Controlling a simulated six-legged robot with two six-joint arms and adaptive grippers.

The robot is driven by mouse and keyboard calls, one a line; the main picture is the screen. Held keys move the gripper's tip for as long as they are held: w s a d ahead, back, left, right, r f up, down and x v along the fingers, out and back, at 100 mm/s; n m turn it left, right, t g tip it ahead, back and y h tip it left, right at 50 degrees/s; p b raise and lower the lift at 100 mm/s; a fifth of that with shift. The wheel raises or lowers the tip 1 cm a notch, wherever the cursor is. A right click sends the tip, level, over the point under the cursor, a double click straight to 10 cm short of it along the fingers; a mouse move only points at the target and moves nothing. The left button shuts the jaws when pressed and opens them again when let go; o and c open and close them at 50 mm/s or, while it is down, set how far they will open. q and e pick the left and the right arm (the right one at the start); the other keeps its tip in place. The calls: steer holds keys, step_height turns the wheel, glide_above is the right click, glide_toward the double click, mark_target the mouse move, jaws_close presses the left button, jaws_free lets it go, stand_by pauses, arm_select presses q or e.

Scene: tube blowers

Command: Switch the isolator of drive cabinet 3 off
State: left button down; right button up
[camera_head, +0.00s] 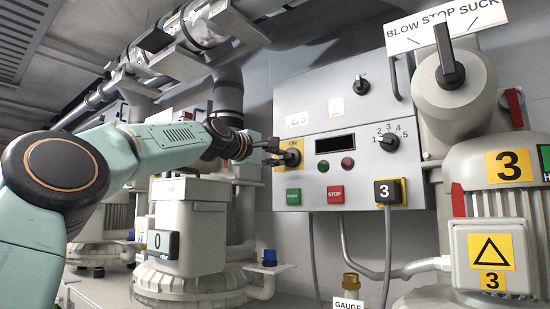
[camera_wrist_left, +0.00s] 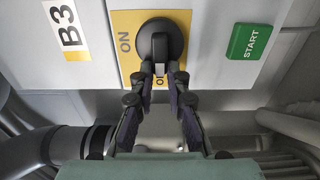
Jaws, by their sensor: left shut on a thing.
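The drive cabinet (camera_head: 345,95) is a grey wall box with a "3" tag (camera_head: 388,192) at its lower right and a "B3" label (camera_wrist_left: 66,27). Its isolator is a black rotary knob (camera_head: 291,157) on a yellow plate (camera_head: 292,145) marked "ON". The knob (camera_wrist_left: 160,38) also shows in the left wrist view, its bar pointing down the picture towards a second, mostly hidden marking. My left gripper (camera_head: 275,153) reaches it from the left. In the left wrist view its fingers (camera_wrist_left: 162,72) are shut on the knob's bar. My right gripper is out of view.
Below the isolator are a green START button (camera_head: 293,197) and a red STOP button (camera_head: 335,195). A numbered selector (camera_head: 388,142) sits to the right. A blower with a "3" sign (camera_head: 509,165) stands at the right, another blower (camera_head: 190,230) below my left arm.

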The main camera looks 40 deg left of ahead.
arm_select(q)
steer(key=c, duration=1.3)
jaws_free()
